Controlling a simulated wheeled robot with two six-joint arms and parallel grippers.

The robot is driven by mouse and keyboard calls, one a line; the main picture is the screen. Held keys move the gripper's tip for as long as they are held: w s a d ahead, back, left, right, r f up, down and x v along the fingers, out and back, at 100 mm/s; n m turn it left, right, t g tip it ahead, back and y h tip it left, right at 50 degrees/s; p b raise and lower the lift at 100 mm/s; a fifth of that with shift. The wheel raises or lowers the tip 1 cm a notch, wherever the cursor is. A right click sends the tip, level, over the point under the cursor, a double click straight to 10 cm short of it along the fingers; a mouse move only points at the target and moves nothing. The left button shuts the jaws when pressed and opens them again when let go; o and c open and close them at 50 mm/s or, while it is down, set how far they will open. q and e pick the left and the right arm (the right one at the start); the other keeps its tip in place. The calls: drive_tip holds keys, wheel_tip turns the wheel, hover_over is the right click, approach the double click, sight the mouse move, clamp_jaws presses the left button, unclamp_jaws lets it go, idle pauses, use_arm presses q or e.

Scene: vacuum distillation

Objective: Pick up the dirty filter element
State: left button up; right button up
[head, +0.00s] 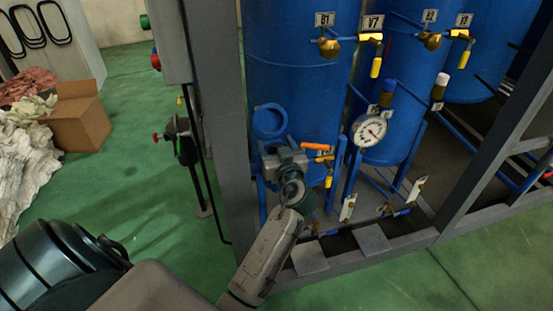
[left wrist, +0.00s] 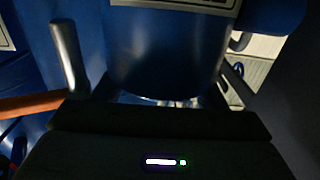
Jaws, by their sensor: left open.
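No filter element can be clearly made out in either view. In the head view, a round blue lid or opening (head: 269,121) shows at the front of the blue vessels, just above my left gripper (head: 284,160). My left gripper is open at the lower vessel, and my wrist hides much of what lies below it. In the left wrist view, a dark blue rounded body (left wrist: 165,50) with a pale label at its top lies ahead between the spread fingers. That view is dark, and I cannot tell whether the fingers touch it. My right gripper is not in view.
An orange handle (head: 313,145) sits close right of my left gripper. A pressure gauge (head: 369,131), yellow-handled valves and pipes stand further right. A grey frame post (head: 224,130) rises to the left. Green floor with a cardboard box (head: 80,118) and cloth heaps (head: 30,150) lies left.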

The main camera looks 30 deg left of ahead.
use_arm(q)
drive_tip(key=shift+c, duration=0.4)
clamp_jaws()
